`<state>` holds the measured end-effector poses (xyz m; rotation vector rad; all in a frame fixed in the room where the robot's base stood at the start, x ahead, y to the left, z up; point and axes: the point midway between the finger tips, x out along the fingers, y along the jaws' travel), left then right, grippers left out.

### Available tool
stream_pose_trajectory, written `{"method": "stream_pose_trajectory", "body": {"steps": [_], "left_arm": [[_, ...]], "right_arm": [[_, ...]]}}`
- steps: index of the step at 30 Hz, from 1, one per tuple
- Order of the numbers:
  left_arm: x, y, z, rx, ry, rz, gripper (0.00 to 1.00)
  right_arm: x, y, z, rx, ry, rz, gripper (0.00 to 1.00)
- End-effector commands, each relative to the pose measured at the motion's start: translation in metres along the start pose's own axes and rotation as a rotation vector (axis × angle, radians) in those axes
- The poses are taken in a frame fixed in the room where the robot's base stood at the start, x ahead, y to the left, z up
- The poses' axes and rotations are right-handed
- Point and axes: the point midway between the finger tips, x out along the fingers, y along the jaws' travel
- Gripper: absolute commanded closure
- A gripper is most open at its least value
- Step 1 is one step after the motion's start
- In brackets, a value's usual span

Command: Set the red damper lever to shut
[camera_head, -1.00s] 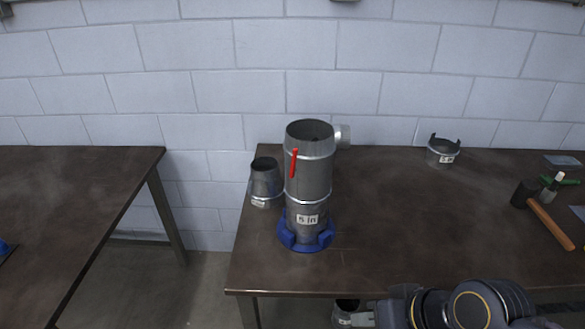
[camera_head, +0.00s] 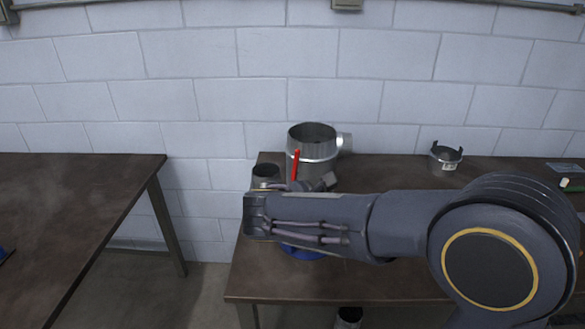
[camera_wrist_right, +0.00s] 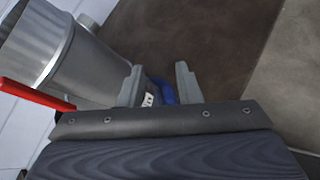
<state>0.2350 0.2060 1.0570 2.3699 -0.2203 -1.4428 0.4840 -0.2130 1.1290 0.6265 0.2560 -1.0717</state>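The red damper lever (camera_head: 296,165) stands nearly upright on the side of the grey metal duct (camera_head: 317,147). The right wrist view also shows the lever (camera_wrist_right: 36,94) and the duct (camera_wrist_right: 85,62) at the left. My right arm lies across the front of the duct and hides its lower part in the head view. My right gripper (camera_wrist_right: 158,84) is open with nothing between its fingers, right of the lever and apart from it. Beyond the fingers I see a white label (camera_wrist_right: 148,99) and part of the blue base (camera_wrist_right: 167,92). My left gripper is out of view.
A smaller metal duct piece (camera_head: 265,173) stands just left of the duct. A metal collar (camera_head: 445,157) stands at the back right of the dark table (camera_head: 390,172). Another table (camera_head: 70,210) is at the left, with a gap between. A block wall rises behind.

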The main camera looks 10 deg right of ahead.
Motion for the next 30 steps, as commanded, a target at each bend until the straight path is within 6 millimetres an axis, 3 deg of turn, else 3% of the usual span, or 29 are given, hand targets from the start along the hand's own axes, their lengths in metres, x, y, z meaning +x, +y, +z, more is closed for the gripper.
{"method": "stream_pose_trajectory", "body": {"steps": [1, 4, 7, 10, 24, 30], "left_arm": [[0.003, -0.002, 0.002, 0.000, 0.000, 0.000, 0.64], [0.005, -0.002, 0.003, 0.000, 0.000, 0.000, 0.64], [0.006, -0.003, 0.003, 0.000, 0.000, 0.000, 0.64], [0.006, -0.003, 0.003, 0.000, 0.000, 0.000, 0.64], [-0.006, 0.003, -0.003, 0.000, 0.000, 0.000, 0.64], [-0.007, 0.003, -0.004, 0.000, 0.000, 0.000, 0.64]], "right_arm": [[-0.018, 0.027, -0.009, -0.095, -0.100, 0.086, 0.69], [-0.052, 0.068, -0.015, -0.227, -0.273, 0.215, 0.69], [-0.078, 0.091, -0.020, -0.299, -0.386, 0.291, 0.69], [-0.088, 0.101, -0.021, -0.325, -0.435, 0.322, 0.69], [-0.034, 0.126, 0.003, -0.329, -0.439, 0.324, 0.69], [-0.024, 0.129, 0.006, -0.328, -0.437, 0.325, 0.69]]}}
